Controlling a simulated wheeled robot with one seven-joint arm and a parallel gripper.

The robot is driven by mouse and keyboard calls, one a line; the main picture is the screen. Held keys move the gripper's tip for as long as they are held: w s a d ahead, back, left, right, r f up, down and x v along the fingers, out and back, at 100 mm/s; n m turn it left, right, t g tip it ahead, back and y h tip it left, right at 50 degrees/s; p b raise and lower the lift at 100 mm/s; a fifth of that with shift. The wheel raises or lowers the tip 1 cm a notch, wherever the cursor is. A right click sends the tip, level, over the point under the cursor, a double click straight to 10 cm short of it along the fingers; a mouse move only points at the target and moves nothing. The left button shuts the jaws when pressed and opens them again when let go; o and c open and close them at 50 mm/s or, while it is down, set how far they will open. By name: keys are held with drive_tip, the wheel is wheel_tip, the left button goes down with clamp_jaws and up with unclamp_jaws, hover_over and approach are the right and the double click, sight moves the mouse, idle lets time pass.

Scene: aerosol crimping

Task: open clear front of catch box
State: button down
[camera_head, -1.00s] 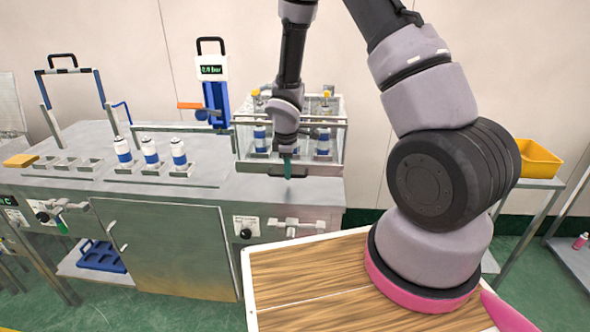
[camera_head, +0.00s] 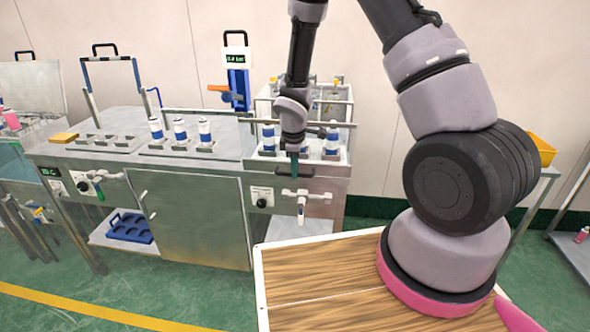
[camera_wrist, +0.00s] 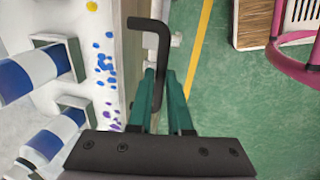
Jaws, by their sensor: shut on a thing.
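The catch box (camera_head: 346,110) stands at the right end of the steel bench, with thin rails and clear walls. Several blue-and-white cans (camera_head: 331,139) stand in it. My gripper (camera_head: 293,178) points down at the box's front side. In the wrist view its two teal fingers (camera_wrist: 164,80) are shut on a dark bent handle (camera_wrist: 163,38) beside the box edge.
Three cans (camera_head: 180,130) stand in holders on the bench top (camera_head: 120,125). A gauge unit (camera_head: 237,72) stands behind. A valve handle (camera_head: 302,198) juts from the bench front below my gripper.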

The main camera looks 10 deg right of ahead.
drive_tip(key=shift+s+a, duration=0.1)
drive_tip(key=shift+s, duration=0.1)
idle(0.3)
drive_tip(key=c, duration=0.8)
unclamp_jaws()
drive_tip(key=shift+c, duration=0.2)
wheel_tip(320, 180, up, 11)
drive_tip(key=s, duration=0.2)
drive_tip(key=shift+a+f, duration=0.15)
drive_tip(key=shift+a, duration=0.15)
